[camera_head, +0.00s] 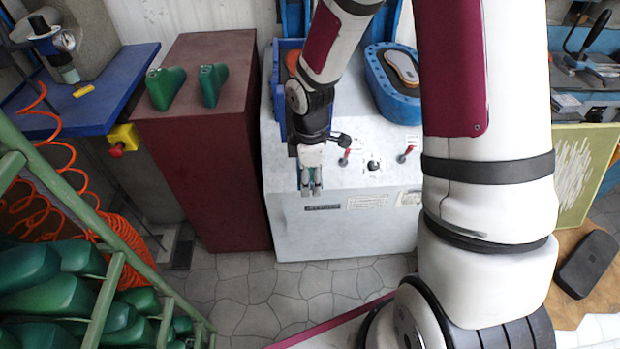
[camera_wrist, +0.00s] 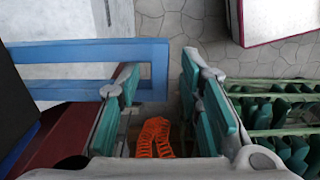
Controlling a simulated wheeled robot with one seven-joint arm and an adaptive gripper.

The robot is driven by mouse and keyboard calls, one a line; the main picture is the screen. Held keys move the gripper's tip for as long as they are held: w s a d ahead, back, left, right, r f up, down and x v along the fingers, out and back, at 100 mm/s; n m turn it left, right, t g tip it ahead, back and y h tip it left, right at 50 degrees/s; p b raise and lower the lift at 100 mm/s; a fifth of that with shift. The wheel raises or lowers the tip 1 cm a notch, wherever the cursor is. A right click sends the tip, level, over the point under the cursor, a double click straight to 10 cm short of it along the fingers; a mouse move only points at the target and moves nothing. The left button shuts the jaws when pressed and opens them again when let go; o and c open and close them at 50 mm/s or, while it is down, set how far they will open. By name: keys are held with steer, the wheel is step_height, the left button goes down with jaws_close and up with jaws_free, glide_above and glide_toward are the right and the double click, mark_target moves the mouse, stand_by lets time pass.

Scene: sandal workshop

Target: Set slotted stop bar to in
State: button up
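The slotted stop bar is a blue flat bar (camera_wrist: 75,50) with a long open slot, running across the left of the wrist view. Its right end reaches into the gap between my fingers, and the left finger overlaps part of it. My gripper (camera_wrist: 160,75) is open with green-padded fingers and nothing held; I cannot tell whether a finger touches the bar. In the head view my gripper (camera_head: 311,185) points down at the front edge of the pale machine (camera_head: 345,225), hiding most of the bar there.
Small levers and a black knob (camera_head: 373,165) sit right of my gripper on the machine top. A maroon pedestal (camera_head: 200,150) with green shoe lasts stands to the left. A green rack (camera_head: 110,300) of lasts and an orange coiled hose (camera_wrist: 155,140) are nearby.

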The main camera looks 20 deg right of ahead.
jaws_close()
steer(key=w+d, duration=0.3)
steer(key=w, duration=0.6)
steer(key=shift+w+r, duration=0.15)
jaws_free()
step_height(320, 180, up, 12)
stand_by(0.4)
